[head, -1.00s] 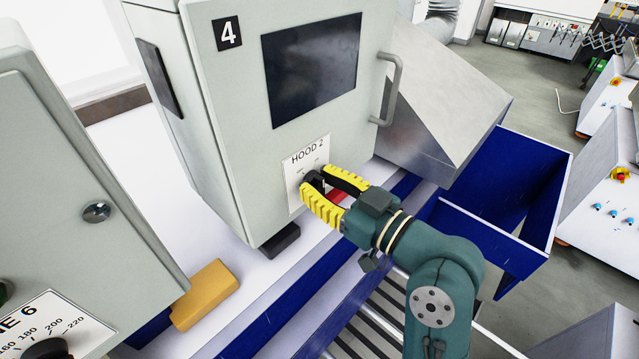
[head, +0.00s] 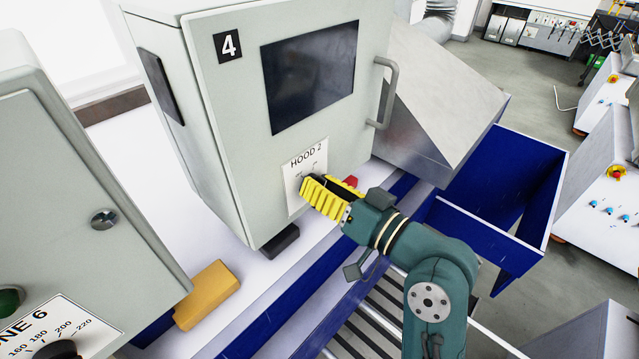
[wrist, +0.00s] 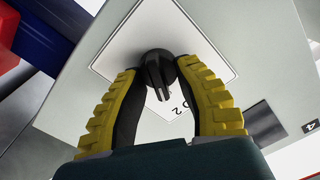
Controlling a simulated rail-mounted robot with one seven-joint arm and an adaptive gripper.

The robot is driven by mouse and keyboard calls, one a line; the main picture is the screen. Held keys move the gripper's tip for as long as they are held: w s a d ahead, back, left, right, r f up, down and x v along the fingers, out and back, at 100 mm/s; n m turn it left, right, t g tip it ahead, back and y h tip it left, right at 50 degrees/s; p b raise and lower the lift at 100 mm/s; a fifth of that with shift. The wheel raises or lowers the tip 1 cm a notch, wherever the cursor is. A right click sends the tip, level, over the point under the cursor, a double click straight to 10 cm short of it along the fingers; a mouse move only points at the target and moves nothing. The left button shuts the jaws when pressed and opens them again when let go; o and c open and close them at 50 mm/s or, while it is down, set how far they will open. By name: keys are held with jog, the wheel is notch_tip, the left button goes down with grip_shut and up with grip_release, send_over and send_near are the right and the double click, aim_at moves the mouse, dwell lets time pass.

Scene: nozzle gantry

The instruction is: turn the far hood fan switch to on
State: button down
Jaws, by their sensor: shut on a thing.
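The hood fan switch is a black rotary knob (wrist: 158,72) on a white plate labelled HOOD 2 (head: 294,187), on the front of the grey cabinet marked 4 (head: 225,120). My gripper (head: 310,183) with yellow ribbed fingers is at the plate; its fingers hide the knob in the head view. In the wrist view my gripper (wrist: 156,70) has a fingertip on each side of the knob, shut on it. The plate looks turned and the knob's grip bar points down towards my palm there. The plate's position marks are mostly hidden or too small to read.
A dark screen (head: 312,75) and a handle (head: 385,95) are above the plate. A yellow block (head: 207,295) lies on the white surface at lower left. Another grey cabinet (head: 70,180) stands at the left. A blue bin (head: 500,205) is at the right.

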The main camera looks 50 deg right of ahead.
jog(key=shift+f, duration=0.1)
jog(key=c, duration=0.7)
grip_release()
jog(key=s, duration=1.2)
